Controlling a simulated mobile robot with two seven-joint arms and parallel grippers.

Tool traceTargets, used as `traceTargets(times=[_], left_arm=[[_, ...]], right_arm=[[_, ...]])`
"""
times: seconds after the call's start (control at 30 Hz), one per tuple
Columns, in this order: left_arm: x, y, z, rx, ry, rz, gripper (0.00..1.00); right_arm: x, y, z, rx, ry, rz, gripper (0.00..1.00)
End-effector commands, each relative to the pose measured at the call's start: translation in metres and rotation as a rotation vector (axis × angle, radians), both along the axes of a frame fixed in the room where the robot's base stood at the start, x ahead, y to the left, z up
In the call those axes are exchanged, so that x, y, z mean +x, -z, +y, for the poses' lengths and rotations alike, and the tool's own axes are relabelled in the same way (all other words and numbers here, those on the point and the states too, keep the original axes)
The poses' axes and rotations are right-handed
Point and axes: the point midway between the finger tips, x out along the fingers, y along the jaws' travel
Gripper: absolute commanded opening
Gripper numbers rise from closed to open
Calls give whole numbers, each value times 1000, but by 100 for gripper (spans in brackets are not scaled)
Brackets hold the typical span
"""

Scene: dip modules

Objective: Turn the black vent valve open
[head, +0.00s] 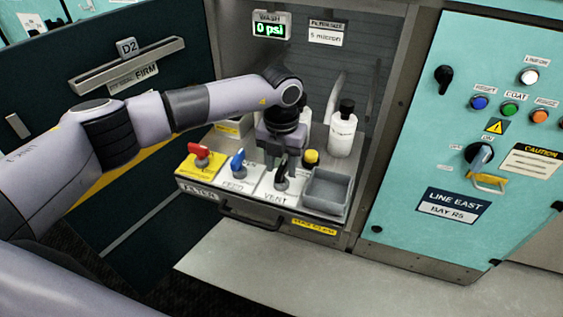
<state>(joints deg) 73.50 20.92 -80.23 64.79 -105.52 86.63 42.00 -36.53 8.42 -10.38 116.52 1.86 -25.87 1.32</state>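The black vent valve (282,183) sits on a white plate marked VENT, on the pull-out shelf below the WASH display. Its handle points up and away from the shelf front. My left gripper (281,160) points down directly over this valve, with its dark fingers at or just around the handle top. The fingers overlap the dark handle, so I cannot tell whether they touch it or how far apart they are. My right gripper is not in view.
Left of the vent valve are a blue FEED valve (237,160) and a red valve (200,153). To its right are a yellow knob (311,157) and a grey tray (327,190). A white bottle (342,134) stands behind. The display (271,27) reads 0 psi.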

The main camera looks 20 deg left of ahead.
Motion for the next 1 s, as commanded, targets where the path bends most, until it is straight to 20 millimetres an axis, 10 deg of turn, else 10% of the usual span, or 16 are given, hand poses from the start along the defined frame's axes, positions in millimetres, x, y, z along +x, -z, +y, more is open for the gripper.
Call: traceTargets(times=[1.0], left_arm=[[0,-72,0,0,0,1,43]], right_arm=[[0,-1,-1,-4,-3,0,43]])
